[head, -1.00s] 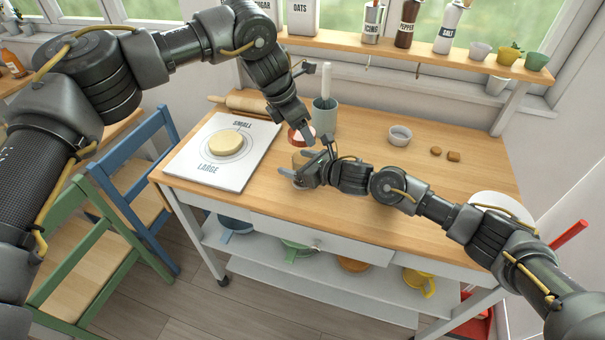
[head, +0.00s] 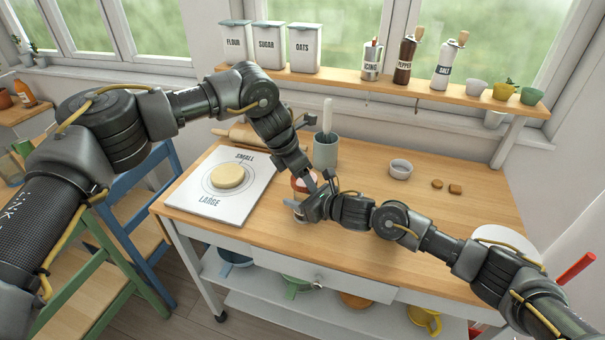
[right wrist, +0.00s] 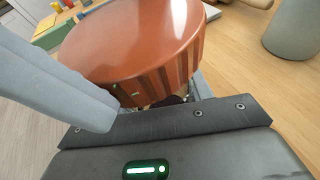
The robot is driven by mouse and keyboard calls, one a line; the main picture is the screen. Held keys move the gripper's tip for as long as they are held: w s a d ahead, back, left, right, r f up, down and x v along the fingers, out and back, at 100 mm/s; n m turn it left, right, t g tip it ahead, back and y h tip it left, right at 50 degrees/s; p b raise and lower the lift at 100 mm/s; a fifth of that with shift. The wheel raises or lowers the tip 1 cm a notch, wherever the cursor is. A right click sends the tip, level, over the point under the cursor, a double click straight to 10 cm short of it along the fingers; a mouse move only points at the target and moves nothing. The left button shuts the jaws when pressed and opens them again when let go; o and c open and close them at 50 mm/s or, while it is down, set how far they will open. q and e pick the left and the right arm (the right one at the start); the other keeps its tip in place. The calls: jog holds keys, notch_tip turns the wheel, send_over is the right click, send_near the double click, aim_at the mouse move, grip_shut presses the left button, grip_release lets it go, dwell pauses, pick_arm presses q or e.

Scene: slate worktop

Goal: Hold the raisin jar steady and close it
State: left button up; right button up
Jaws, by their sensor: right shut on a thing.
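The orange-red ribbed lid (head: 301,184) is over the raisin jar, which is almost wholly hidden by my grippers. It fills much of the right wrist view (right wrist: 135,45), looking tilted there, with a dark patch below its rim. Whether it is seated or just above the jar, I cannot tell. My left gripper (head: 309,181) reaches down from above and is at the lid's side, with its fingertips partly hidden. My right gripper (head: 299,209) is low on the worktop, shut on the jar below the lid.
A white board (head: 190,200) with a pale round disc (head: 228,176) lies left of the jar. A small bowl (head: 400,168) is to the right. The worktop (head: 375,180) between crock and bowl is clear.

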pick_arm(q)
jog(key=shift+f, duration=0.6)
jog(key=shift+f, duration=0.1)
